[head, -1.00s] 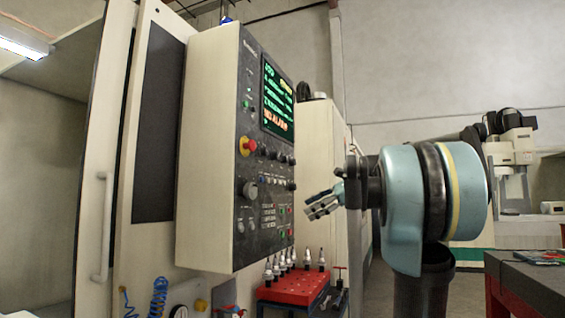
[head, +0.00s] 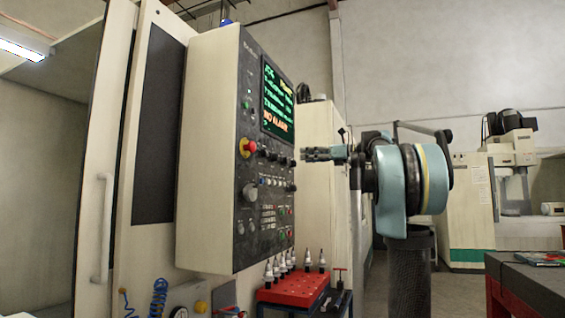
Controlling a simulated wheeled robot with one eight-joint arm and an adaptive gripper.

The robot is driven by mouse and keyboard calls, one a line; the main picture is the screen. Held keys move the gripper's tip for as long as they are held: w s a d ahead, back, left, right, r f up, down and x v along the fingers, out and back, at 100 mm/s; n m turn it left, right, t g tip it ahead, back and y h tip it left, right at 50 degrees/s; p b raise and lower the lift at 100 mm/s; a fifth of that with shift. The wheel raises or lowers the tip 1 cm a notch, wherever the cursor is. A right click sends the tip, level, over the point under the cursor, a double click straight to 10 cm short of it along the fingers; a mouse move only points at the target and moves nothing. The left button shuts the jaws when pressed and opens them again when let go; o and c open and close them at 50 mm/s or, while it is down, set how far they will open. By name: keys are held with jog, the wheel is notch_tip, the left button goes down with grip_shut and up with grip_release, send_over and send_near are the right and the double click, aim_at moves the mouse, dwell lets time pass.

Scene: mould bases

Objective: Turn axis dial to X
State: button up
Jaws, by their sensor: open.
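The control panel (head: 243,205) stands in the middle of the head view, its dark face turned to the right. A row of small dark knobs (head: 273,156) runs below the screen, and a larger grey knob (head: 250,191) sits lower at the left. I cannot read which of these is the axis dial or where it points. My gripper (head: 305,154) is open and empty. It points left toward the panel, level with the knob row, and appears apart from the panel face.
The screen (head: 278,101) is lit with green text. A red emergency button (head: 247,147) juts from the panel. A red rack (head: 292,290) with several tool holders stands below. A dark table (head: 530,285) is at the lower right.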

aim_at(276, 157)
jog(key=x, duration=1.2)
jog(key=shift+d, duration=0.1)
jog(key=c, duration=1.1)
